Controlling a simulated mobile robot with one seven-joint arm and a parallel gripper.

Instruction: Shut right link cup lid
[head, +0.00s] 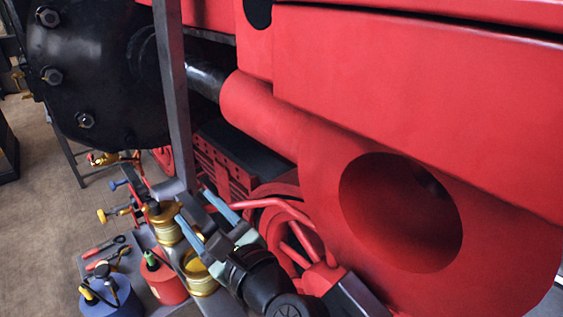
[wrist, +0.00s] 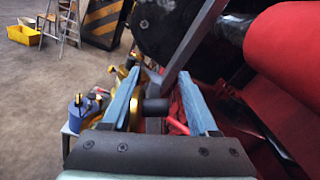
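Two brass cups stand on the grey bench in the head view. The farther cup (head: 165,226) has a dark knob on top. The nearer cup (head: 198,279) shows a yellow top or inside; I cannot tell how its lid sits. Which one is the right link cup is not clear. My gripper (head: 190,203) has its two blue fingers spread, beside and above the cups. In the wrist view, my gripper (wrist: 160,77) is open, with a dark round piece (wrist: 155,107) showing between the fingers. Brass parts (wrist: 121,82) are partly hidden behind the left finger.
A grey post (head: 174,95) rises close behind the fingers. The red locomotive body (head: 400,90) crowds the right side. Open floor (head: 45,200) lies farther left.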

